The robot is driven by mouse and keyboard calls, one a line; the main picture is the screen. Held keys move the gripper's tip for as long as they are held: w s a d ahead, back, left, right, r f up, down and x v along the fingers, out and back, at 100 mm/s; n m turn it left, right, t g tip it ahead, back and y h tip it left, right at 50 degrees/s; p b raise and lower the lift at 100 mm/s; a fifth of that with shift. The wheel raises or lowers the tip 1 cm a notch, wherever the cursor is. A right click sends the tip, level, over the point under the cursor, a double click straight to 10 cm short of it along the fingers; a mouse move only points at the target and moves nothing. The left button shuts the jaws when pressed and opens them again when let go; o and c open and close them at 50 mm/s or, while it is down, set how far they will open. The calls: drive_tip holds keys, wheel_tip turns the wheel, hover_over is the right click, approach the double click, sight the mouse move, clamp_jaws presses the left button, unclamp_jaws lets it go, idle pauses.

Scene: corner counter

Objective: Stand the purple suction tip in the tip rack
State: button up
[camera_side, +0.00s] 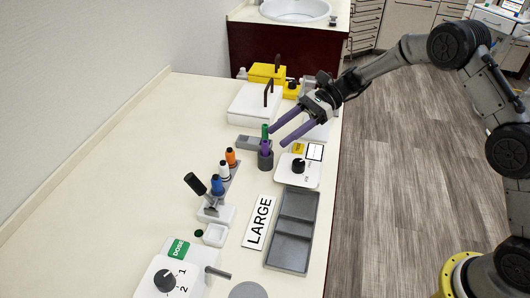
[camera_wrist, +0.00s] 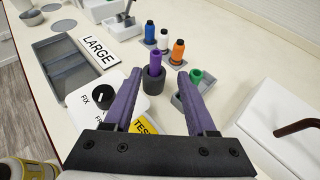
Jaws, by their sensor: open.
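The purple suction tip (camera_wrist: 155,62) stands upright in a dark grey round cup (camera_wrist: 153,82). In the side view the tip (camera_side: 265,147) shows just above the cup (camera_side: 265,161). The grey tip rack (camera_side: 232,172) holds orange, white and blue tips in a row; they also show at the back of the wrist view. My gripper (camera_side: 277,139) is open and empty, with its purple fingers pointing down towards the cup. In the wrist view the tip appears between the fingertips (camera_wrist: 159,72); whether the fingers are level with it I cannot tell.
A green tip (camera_wrist: 196,76) stands at a grey block (camera_side: 249,142) close beside the cup. A white dial box (camera_side: 297,178), a grey tray (camera_side: 291,232) and a LARGE sign (camera_side: 259,222) lie nearby. White and yellow devices stand behind. The counter's left side is clear.

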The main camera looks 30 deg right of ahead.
sight(265, 148)
drive_tip(key=shift+s+x, duration=0.2)
drive_tip(key=shift+x, duration=1.35)
drive_tip(key=shift+s+x, duration=0.15)
drive_tip(key=shift+x, duration=1.4)
drive_tip(key=shift+r, duration=0.15)
clamp_jaws()
